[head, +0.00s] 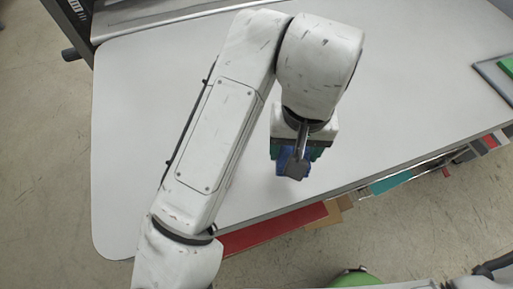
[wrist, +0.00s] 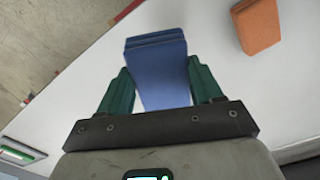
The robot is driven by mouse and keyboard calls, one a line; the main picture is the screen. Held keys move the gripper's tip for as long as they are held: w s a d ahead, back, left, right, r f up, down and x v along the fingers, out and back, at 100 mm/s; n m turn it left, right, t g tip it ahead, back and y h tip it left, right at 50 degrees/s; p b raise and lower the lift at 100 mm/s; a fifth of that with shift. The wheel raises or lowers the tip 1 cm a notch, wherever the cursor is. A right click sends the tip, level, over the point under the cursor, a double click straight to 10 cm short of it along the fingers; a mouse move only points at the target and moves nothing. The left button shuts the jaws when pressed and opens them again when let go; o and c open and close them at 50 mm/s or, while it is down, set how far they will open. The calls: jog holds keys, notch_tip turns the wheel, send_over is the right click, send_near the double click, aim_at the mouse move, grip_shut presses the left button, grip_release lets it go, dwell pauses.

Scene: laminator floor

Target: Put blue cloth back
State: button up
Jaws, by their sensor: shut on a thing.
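The blue cloth (wrist: 157,65) is a folded, layered block between the two green fingers of my gripper (wrist: 160,80) in the wrist view. My gripper is shut on it, and its far end sticks out past the fingertips. In the head view, part of the blue cloth (head: 281,160) shows under my gripper (head: 298,155), over the front part of the white table (head: 400,110). The wrist hides much of it there. I cannot tell whether the cloth touches the table.
An orange folded cloth (wrist: 258,25) lies on the table to the right in the wrist view. A grey tray with a green item (head: 506,66) is at the table's right edge. Red, tan and teal items (head: 270,230) sit below the front edge. Much of the tabletop is clear.

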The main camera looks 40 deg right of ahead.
send_over(258, 157)
notch_tip(258, 157, down, 7)
jog(key=shift+s+f, duration=0.1)
jog(key=shift+s, duration=0.05)
jog(key=shift+f+p, duration=0.3)
jog(key=shift+f, duration=1.35)
jog(key=shift+f, duration=0.25)
jog(key=o, duration=1)
jog(key=shift+r, duration=0.1)
notch_tip(258, 157, up, 12)
jog(key=shift+r, duration=0.2)
